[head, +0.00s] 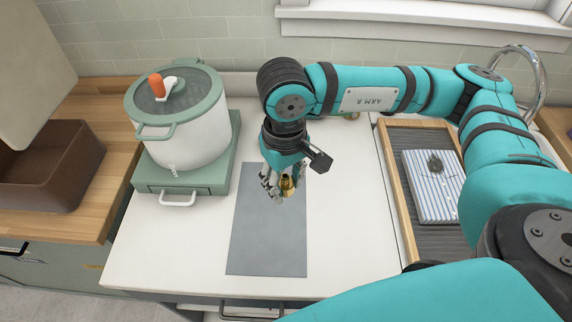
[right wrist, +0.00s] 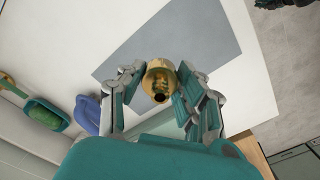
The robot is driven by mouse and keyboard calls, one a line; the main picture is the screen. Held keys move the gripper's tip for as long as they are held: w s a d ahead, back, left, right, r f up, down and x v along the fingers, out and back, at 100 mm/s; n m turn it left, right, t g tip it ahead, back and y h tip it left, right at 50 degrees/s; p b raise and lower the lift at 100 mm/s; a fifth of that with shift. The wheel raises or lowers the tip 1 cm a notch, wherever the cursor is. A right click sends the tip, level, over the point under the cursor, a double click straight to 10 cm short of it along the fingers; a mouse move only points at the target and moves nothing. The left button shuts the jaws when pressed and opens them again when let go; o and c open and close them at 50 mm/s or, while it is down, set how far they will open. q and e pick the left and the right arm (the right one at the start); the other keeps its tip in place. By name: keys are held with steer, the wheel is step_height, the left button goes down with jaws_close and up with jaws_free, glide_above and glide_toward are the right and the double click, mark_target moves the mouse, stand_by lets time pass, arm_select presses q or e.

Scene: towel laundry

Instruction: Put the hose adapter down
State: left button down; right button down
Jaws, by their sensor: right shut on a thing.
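The hose adapter (right wrist: 160,82) is a small brass-coloured fitting with a round dark opening. My right gripper (right wrist: 160,88) is shut on it, with a finger on each side. In the head view the adapter (head: 287,184) shows between the fingers of my right gripper (head: 279,186), over the grey mat (head: 265,245) on the white counter. I cannot tell whether the adapter touches the mat. My left gripper is not in view.
A white and green pot (head: 190,140) stands on a green base (head: 185,181) to the left of the mat. A wood-framed tray (head: 399,196) with a striped cloth (head: 428,193) lies at the right. A brown box (head: 45,170) sits at the far left. The mat's front part is clear.

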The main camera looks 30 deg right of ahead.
steer(key=w+a+r+n, duration=0.4)
steer(key=a+r+n, duration=0.35)
steer(key=a, duration=0.35)
steer(key=w+a+f+n, duration=0.3)
steer(key=a+f+n, duration=0.1)
steer(key=s+d+r+m, duration=0.5)
steer(key=d+r+m, duration=0.3)
steer(key=r, duration=0.2)
steer(key=w+a+m, duration=0.5)
steer(key=w+a, duration=0.3)
steer(key=a, duration=0.2)
steer(key=s+d+f, duration=0.3)
steer(key=d+f, duration=0.2)
steer(key=d, duration=0.4)
steer(key=s+d+f, duration=0.3)
steer(key=d+f, duration=0.2)
steer(key=d, duration=0.5)
steer(key=shift+s, duration=0.25)
steer(key=shift+f, duration=0.1)
